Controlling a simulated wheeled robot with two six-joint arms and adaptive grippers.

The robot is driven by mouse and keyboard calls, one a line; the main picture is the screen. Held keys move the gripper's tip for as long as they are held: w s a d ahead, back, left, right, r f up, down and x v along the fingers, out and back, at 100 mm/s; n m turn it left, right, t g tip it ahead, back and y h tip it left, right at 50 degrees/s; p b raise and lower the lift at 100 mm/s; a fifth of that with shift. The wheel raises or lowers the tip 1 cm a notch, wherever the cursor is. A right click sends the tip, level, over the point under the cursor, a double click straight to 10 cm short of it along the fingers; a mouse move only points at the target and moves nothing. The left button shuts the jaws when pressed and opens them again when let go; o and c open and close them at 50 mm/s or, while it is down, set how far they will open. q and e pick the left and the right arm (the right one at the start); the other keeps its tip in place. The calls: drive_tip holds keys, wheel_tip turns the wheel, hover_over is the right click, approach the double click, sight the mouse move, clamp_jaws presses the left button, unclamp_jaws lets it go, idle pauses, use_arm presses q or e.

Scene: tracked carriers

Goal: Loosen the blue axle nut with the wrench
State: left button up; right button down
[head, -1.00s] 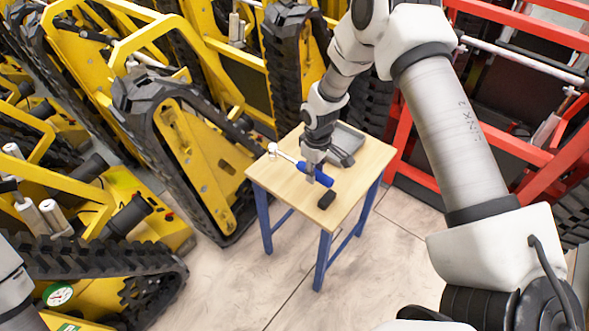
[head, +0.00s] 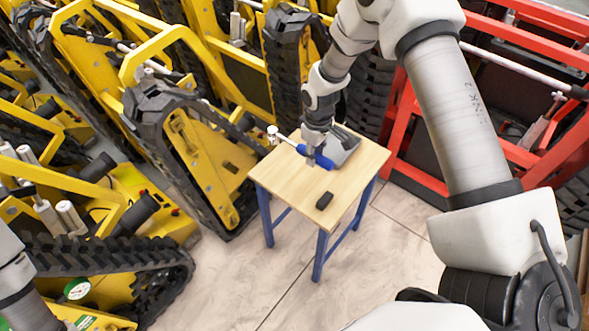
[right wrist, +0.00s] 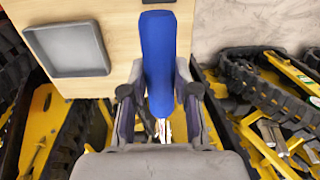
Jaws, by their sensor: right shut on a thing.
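The wrench has a blue handle (head: 325,162) and a bright metal head, which points left in the head view. My right gripper (head: 313,160) is shut on the wrench and holds it over the small wooden table. In the right wrist view the blue handle (right wrist: 158,60) lies between the two fingers of my right gripper (right wrist: 159,98), its metal end partly hidden by the gripper. I cannot make out the blue axle nut in either view. My left gripper is not in view.
The wooden table (head: 285,185) on blue legs carries a grey tray (head: 345,145) and a small black block (head: 324,201). A yellow tracked carrier (head: 195,150) stands close on its left. A red frame (head: 410,170) stands to the right. Floor is clear in front.

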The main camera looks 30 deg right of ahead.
drive_tip(key=s+b, duration=1.2)
drive_tip(key=s, duration=0.8)
drive_tip(key=shift+r, duration=0.15)
